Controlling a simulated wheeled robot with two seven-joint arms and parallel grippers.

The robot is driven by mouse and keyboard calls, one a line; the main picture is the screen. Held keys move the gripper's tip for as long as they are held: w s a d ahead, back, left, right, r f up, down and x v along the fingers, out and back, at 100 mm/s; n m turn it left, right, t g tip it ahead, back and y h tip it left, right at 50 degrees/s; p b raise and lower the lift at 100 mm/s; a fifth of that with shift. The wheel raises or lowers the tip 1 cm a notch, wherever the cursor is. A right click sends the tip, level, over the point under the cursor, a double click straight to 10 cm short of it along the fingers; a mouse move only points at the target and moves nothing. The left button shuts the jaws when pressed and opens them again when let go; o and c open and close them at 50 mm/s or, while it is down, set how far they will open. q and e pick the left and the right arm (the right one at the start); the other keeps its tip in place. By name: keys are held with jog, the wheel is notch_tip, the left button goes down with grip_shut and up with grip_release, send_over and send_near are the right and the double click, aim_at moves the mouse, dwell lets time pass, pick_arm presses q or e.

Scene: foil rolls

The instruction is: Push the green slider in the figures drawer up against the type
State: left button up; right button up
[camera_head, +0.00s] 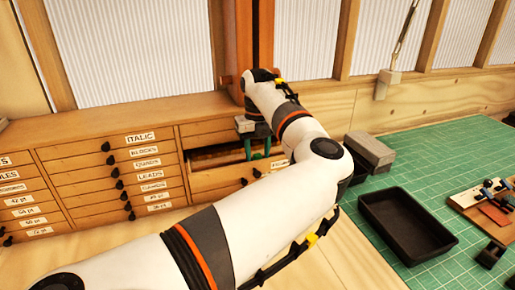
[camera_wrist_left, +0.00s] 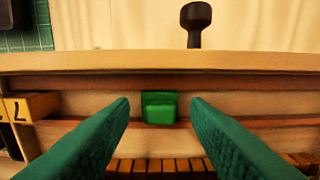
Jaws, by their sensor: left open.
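The drawer (camera_head: 222,179) stands pulled out from the cabinet. My left gripper (camera_head: 256,148) points down into it, and the forearm hides part of the drawer. In the left wrist view the green slider (camera_wrist_left: 158,107) is a small block inside the drawer. The open green fingers (camera_wrist_left: 161,102) stand on either side of it in the picture, with a gap at each side. A row of brown type pieces (camera_wrist_left: 168,166) lies at the bottom of that view, below the slider, with a strip of drawer floor between them. My right gripper is not in view.
A black knob (camera_wrist_left: 195,22) sticks out from the drawer front (camera_wrist_left: 250,60). A yellow piece marked L (camera_wrist_left: 35,105) is at the left. A green cutting mat (camera_head: 425,160) holds a black tray (camera_head: 405,222) and a grey block (camera_head: 370,150). Shut labelled drawers (camera_head: 100,175) are at left.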

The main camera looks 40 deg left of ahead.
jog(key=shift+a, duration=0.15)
pick_arm(q)
jog(key=shift+c, duration=1.4)
grip_shut()
jog(key=w, duration=0.1)
jog(key=w+d, duration=0.1)
jog(key=w, duration=0.1)
jog(key=shift+w+d+b, duration=0.15)
jog(key=shift+d+b, duration=0.1)
jog(key=shift+b, duration=0.15)
jog(key=shift+w+d, duration=0.15)
jog(key=shift+w, duration=0.15)
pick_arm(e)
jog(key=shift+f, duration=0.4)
pick_arm(q)
jog(key=shift+o, duration=1.4)
grip_release()
jog(key=shift+s, duration=0.1)
jog(key=shift+r, duration=0.1)
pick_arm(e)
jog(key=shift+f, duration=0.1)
